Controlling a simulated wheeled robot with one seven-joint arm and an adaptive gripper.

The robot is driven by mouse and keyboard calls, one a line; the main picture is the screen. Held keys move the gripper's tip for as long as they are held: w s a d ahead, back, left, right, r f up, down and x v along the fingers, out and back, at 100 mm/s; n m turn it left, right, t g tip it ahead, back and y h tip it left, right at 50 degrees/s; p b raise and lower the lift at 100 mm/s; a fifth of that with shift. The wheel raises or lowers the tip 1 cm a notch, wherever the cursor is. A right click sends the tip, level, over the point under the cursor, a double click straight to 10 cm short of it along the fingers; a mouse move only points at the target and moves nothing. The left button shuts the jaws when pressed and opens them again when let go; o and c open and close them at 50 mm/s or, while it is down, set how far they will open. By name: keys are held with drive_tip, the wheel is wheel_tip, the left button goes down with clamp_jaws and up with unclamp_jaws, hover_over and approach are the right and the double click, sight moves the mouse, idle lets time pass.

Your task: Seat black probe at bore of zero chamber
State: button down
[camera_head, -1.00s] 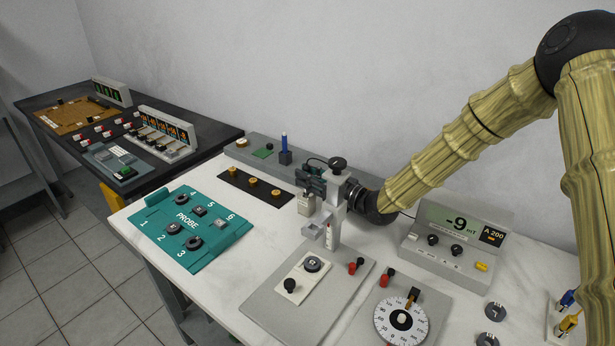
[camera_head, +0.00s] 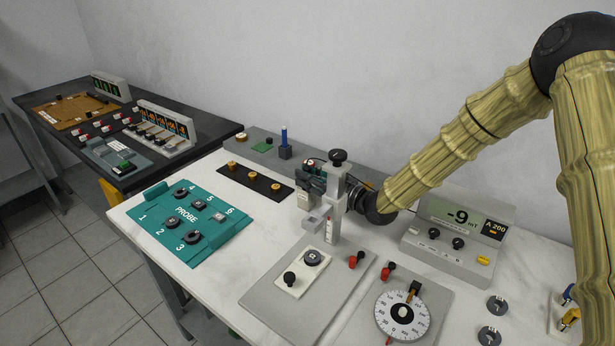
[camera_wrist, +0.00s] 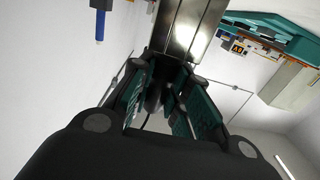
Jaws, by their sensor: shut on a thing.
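My gripper (camera_head: 312,183) is at the back of the white bench, partly hidden by a grey clamp stand. Its teal-padded fingers (camera_wrist: 160,100) are shut on a dark thing, apparently the black probe (camera_wrist: 154,97), mostly hidden between them. A shiny metal block (camera_wrist: 188,28), apparently the zero chamber, lies just past the fingertips. In the head view a small grey box (camera_head: 303,200), apparently the same chamber, stands below the fingers. Its bore is hidden, so I cannot tell whether the probe touches or enters it.
The grey clamp stand (camera_head: 336,205) stands close in front of my gripper. A teal PROBE case (camera_head: 187,240) lies left, a black strip with brass pieces (camera_head: 253,180) behind. The meter (camera_head: 455,240) reads -9 mT at right. A blue post (camera_wrist: 98,26) stands nearby.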

drive_tip(key=c, duration=1.3)
unclamp_jaws()
drive_tip(key=v, duration=1.2)
